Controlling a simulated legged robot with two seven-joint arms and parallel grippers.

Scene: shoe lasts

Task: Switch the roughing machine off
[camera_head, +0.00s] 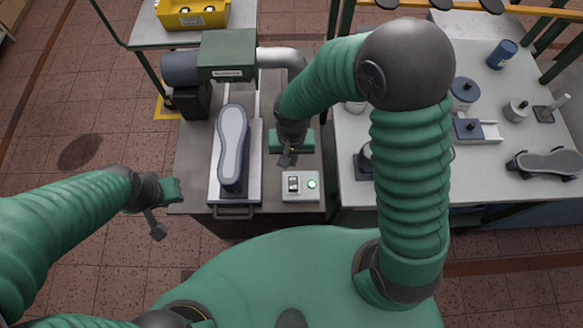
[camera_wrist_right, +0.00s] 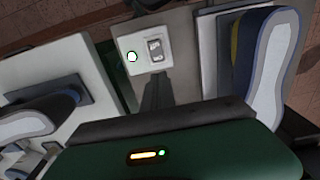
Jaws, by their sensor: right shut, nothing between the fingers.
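The roughing machine (camera_head: 229,55) stands at the back of a grey bench, with a grey-soled shoe last (camera_head: 232,140) on its carriage. A white switch box (camera_head: 300,187) sits at the bench's front right. It has a rocker switch (camera_head: 293,184) and a lit green lamp (camera_head: 312,184). In the right wrist view the box shows with its rocker (camera_wrist_right: 155,50) and bright lamp (camera_wrist_right: 132,57). My right gripper (camera_head: 287,160) is shut and empty, just behind the box and apart from it. My left gripper (camera_head: 158,231) is off the bench's left front; its finger state is unclear.
A white table (camera_head: 480,125) on the right holds several pots, a blue container (camera_head: 502,54) and another shoe last (camera_head: 547,163). A yellow crate (camera_head: 192,14) is on a table at the back. The bench's front left corner is clear.

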